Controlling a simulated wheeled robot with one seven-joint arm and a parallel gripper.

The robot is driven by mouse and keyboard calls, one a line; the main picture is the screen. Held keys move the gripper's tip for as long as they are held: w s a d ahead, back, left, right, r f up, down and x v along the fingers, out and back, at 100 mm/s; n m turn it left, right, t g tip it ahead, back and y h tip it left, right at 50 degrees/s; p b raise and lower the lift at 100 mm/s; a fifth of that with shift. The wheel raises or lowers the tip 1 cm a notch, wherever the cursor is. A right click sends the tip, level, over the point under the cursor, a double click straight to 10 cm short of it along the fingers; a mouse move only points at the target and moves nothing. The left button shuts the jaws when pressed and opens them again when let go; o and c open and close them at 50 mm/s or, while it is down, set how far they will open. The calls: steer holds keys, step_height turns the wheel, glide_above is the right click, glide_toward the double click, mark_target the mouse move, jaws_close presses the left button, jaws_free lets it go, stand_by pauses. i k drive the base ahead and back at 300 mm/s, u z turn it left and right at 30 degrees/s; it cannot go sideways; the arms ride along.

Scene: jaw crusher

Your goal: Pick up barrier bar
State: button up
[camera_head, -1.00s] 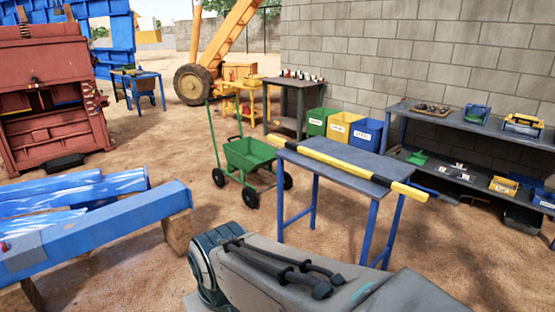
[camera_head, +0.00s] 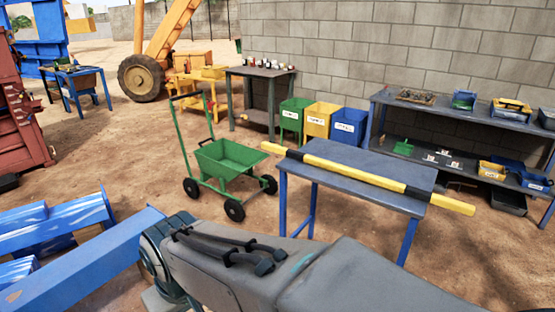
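The barrier bar (camera_head: 350,174) is a long yellow bar with black bands. It lies across the blue-legged grey table (camera_head: 385,161), along its near side, and both ends stick out past the tabletop. My arm crosses the bottom of the picture, in front of and below the table, apart from the bar as seen here. My gripper is not visible in the picture.
A green cart (camera_head: 228,160) stands left of the table. Green, yellow and blue bins (camera_head: 349,127) stand behind it. A shelf (camera_head: 456,113) with trays lines the block wall at right. Blue beams (camera_head: 85,262) lie at lower left. Sandy ground is open at right front.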

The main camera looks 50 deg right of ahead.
mark_target(454, 206)
steer(key=i, duration=1.7)
steer(key=z, duration=2.8)
steer(key=i, duration=1.65)
steer(key=u, duration=0.05)
